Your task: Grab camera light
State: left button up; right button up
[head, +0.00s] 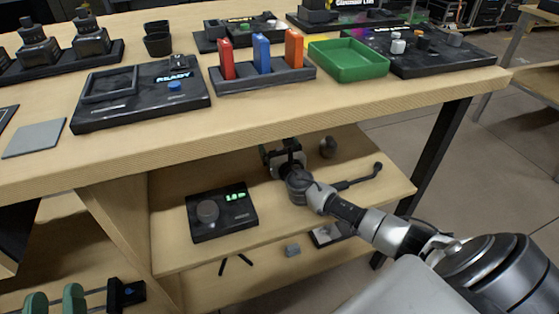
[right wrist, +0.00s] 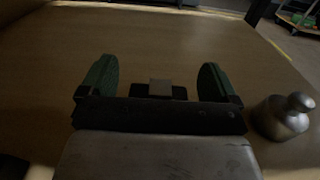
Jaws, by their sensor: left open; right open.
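My right gripper (head: 284,157) reaches over the wooden shelf under the table in the head view. In the right wrist view its two green fingers (right wrist: 157,80) are spread apart. A small dark piece with a grey block (right wrist: 160,89) shows between them, with gaps on both sides. It may be the camera light, but I cannot tell for sure. In the head view that spot is dark and partly hidden by my right gripper. A thin black rod with a ball end (head: 362,180) lies beside my right wrist. My left gripper is not in view.
A rounded grey metal object (head: 328,147) stands on the shelf right of my right gripper; it also shows in the right wrist view (right wrist: 284,117). A black box with a dial (head: 222,212) sits on the shelf's left. The tabletop (head: 260,118) overhangs the shelf.

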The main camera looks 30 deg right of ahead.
jog(key=shift+w+d, duration=0.1)
jog(key=shift+w, duration=0.3)
jog(key=c, duration=1.1)
jog(key=shift+o, duration=0.2)
jog(key=shift+r, duration=0.15)
